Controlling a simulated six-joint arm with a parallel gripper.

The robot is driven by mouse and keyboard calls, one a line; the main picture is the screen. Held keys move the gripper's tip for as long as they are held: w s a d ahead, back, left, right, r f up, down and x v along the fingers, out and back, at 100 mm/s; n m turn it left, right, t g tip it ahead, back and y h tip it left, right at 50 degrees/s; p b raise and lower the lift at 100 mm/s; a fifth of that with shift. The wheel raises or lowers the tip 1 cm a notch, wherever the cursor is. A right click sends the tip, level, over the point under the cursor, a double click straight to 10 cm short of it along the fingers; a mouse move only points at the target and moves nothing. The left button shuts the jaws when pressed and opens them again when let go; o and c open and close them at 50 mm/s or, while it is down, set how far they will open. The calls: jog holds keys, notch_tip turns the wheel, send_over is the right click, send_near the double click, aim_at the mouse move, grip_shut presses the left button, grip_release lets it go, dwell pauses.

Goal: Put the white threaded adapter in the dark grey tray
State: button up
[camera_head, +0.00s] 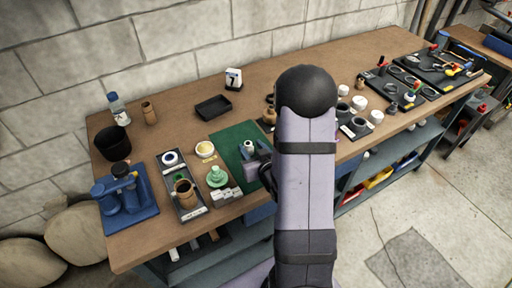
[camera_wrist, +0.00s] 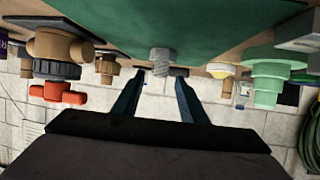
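The white threaded adapter (camera_head: 248,146) appears as a small pale piece standing on the green mat (camera_head: 229,138). In the wrist view it shows as a light grey threaded piece (camera_wrist: 163,61) against the green mat, which hangs at the top of that picture. My gripper (camera_wrist: 161,74) is open, its two dark fingers apart and pointing towards the adapter. The adapter lies in line with the gap, near the fingertips; I cannot tell whether it is between them. The dark grey tray (camera_head: 213,107) sits empty behind the mat, towards the wall. My arm hides part of the bench.
Left of the mat stand a pale green stepped fitting (camera_head: 216,177), a yellow-topped cup (camera_head: 205,149) and a long grey tray (camera_head: 190,212) with parts. A white block with a dark mark (camera_head: 233,78) stands behind the dark tray. Bare wood surrounds that tray.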

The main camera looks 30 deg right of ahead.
jog(key=shift+p+v, duration=1)
jog(key=shift+p, duration=1.4)
jog(key=shift+p+v, duration=0.7)
jog(key=shift+v, duration=0.45)
jog(key=shift+f, duration=0.1)
jog(key=shift+w+a+f+g, duration=0.15)
jog(key=shift+w+a+g, duration=0.1)
jog(key=shift+a+g, duration=0.15)
jog(key=shift+a+f+n+g+y, duration=0.25)
jog(key=shift+a+n+g, duration=0.25)
jog(key=shift+a+g, duration=0.25)
jog(key=s+a+g, duration=0.1)
jog(key=s+g, duration=0.1)
jog(key=s+a+r+g, duration=0.1)
jog(key=a, duration=0.1)
jog(key=s+a+r+g, duration=0.1)
jog(key=s+a+g, duration=0.1)
jog(key=shift+s+r+n+g+y, duration=0.15)
jog(key=shift+s+n+g+y, duration=0.1)
jog(key=shift+s+n+g, duration=0.1)
jog(key=shift+o, duration=0.5)
jog(key=s+a+r+g, duration=0.2)
jog(key=s+a+r, duration=0.1)
jog(key=s, duration=0.3)
jog(key=s+a+r+g+y, duration=0.1)
jog(key=s+a+r+g, duration=0.2)
jog(key=s, duration=0.3)
jog(key=shift+a, duration=0.5)
jog(key=shift+s, duration=0.1)
